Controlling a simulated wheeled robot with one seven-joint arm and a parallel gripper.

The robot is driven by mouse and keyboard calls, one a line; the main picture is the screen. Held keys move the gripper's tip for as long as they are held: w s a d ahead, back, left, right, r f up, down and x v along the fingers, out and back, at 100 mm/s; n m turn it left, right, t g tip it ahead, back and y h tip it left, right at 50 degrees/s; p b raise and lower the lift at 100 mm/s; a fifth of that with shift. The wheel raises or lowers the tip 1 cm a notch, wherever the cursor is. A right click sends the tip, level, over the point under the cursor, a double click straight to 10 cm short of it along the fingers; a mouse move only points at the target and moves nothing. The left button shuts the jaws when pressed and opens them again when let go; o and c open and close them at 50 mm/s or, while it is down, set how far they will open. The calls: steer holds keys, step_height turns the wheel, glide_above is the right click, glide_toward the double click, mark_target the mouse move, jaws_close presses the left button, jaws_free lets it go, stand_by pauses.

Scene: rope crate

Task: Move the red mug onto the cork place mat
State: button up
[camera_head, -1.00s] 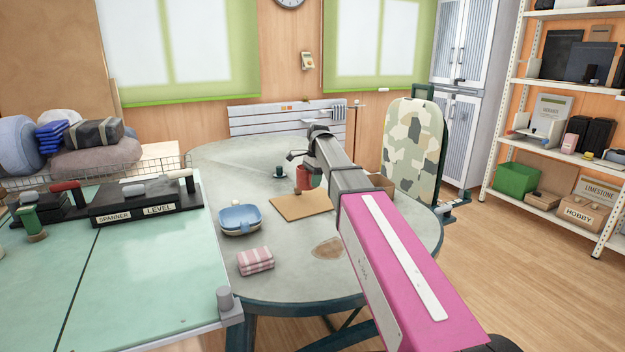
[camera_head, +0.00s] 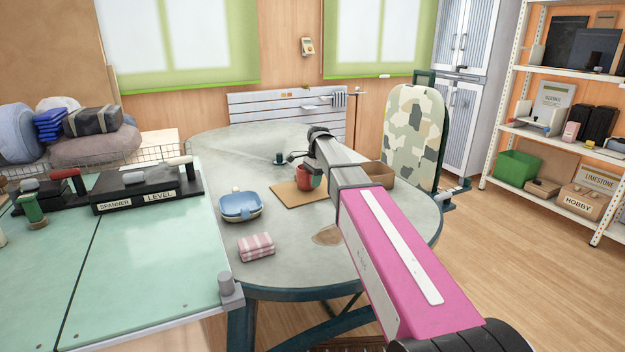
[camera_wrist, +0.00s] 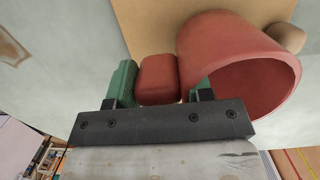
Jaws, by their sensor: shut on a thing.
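The red mug (camera_head: 306,182) is over the back part of the cork place mat (camera_head: 287,196) on the round grey table (camera_head: 215,165). My gripper (camera_wrist: 158,80) is shut on the mug's handle, with one green finger pad on each side. In the wrist view the mug (camera_wrist: 230,50) shows its open mouth, and the tan mat (camera_wrist: 150,22) lies beneath it. I cannot tell whether the mug's base touches the mat. My arm hides part of the mug in the head view.

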steer(key=shift+f, duration=0.5)
stand_by(0.4)
steer(key=o, duration=1.2)
steer(key=r, duration=0.3)
steer(key=d+r, duration=0.1)
steer(key=r, duration=0.6)
steer(key=shift+w+d+r, duration=0.25)
steer(key=shift+w+r, duration=0.1)
steer(key=shift+w, duration=0.05)
